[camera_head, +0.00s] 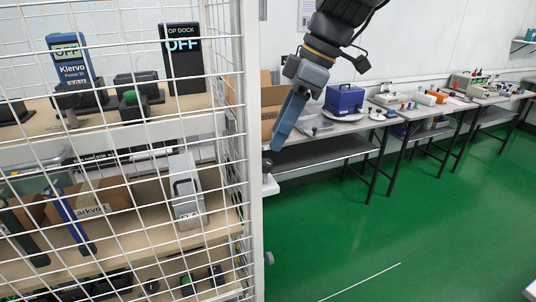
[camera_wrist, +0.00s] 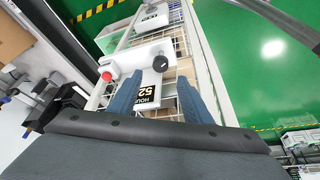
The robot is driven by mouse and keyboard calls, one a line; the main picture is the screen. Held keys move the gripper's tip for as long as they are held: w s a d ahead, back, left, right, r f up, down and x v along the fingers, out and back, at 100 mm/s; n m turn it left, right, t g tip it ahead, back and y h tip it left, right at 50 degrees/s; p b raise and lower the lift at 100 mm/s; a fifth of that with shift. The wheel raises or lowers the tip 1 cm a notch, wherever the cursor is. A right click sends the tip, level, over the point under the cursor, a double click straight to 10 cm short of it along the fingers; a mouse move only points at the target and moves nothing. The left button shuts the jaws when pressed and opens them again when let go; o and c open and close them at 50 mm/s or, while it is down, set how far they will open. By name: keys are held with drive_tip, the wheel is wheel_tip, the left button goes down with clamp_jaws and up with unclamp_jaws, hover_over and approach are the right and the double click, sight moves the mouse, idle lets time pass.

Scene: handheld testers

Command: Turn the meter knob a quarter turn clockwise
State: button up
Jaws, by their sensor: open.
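I cannot tell for sure whether this is the meter knob. My gripper (camera_wrist: 161,82) is open, its two blue fingers pointing toward the box, with the knob just beyond the fingertips. Nothing is held. In the head view my gripper (camera_head: 274,146) hangs beside the cage post, above a dark round part (camera_head: 267,165). A blue Klervo tester (camera_head: 71,66) reading "OFF" stands behind the mesh.
A white wire cage (camera_head: 247,130) fills the left, with shelves behind it. A black "OP DOCK" unit (camera_head: 182,75) and a grey tester (camera_head: 186,190) stand inside. Work tables (camera_head: 340,132) line the back wall. The green floor (camera_head: 400,235) at right is clear.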

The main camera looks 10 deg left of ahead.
sight(265, 161)
drive_tip(key=p+x, duration=0.1)
drive_tip(key=x, duration=0.6)
drive_tip(key=shift+f, duration=0.25)
drive_tip(key=c, duration=1.1)
drive_tip(key=shift+o, duration=0.2)
drive_tip(key=shift+s+m, duration=0.1)
drive_tip(key=shift+m, duration=0.2)
drive_tip(key=m+t, duration=0.1)
drive_tip(key=m, duration=0.2)
drive_tip(key=shift+s+r, duration=0.1)
drive_tip(key=shift+m+t+p, duration=0.6)
drive_tip(key=shift+m+p, duration=0.1)
drive_tip(key=shift+m, duration=0.4)
